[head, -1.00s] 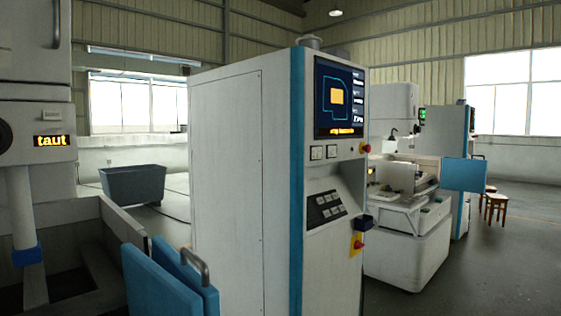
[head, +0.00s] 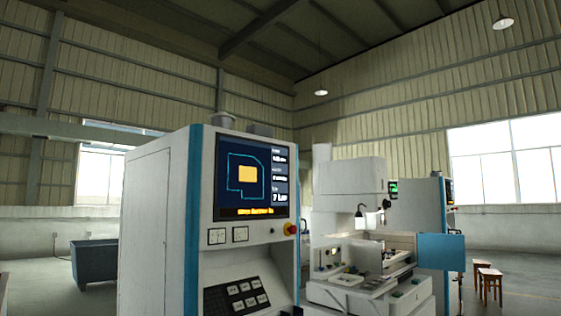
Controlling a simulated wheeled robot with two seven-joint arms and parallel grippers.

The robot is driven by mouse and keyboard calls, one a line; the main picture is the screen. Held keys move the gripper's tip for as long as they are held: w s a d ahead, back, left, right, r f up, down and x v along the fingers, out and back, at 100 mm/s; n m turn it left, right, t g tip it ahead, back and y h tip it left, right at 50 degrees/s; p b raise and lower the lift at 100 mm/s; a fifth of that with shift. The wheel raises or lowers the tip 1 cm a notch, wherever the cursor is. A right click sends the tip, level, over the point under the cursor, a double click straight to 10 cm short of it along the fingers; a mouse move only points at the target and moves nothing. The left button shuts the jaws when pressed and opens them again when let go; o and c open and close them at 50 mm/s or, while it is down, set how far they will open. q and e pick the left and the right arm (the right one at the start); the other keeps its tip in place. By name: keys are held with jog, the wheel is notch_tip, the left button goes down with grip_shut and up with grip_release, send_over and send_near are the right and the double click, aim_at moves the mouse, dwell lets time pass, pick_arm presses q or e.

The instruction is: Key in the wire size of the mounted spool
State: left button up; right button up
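A tall white control cabinet with blue edge strips (head: 160,220) stands left of centre in the head view. Its lit screen (head: 250,178) shows a blue outline around an orange block, with text lines at the right too small to read surely and an orange line along the bottom. Two small square gauges (head: 228,236) sit under the screen. A dark key panel (head: 237,297) with several pale keys is on the sloped face below, cut by the bottom edge. The mounted spool is not in view. Neither of my grippers is in view.
A red knob (head: 290,229) sticks out at the cabinet's right edge. Another white machine (head: 345,245) with a blue panel (head: 441,251) stands behind at the right. Stools (head: 488,277) stand farther right on open floor. A dark bin (head: 95,260) is at the left.

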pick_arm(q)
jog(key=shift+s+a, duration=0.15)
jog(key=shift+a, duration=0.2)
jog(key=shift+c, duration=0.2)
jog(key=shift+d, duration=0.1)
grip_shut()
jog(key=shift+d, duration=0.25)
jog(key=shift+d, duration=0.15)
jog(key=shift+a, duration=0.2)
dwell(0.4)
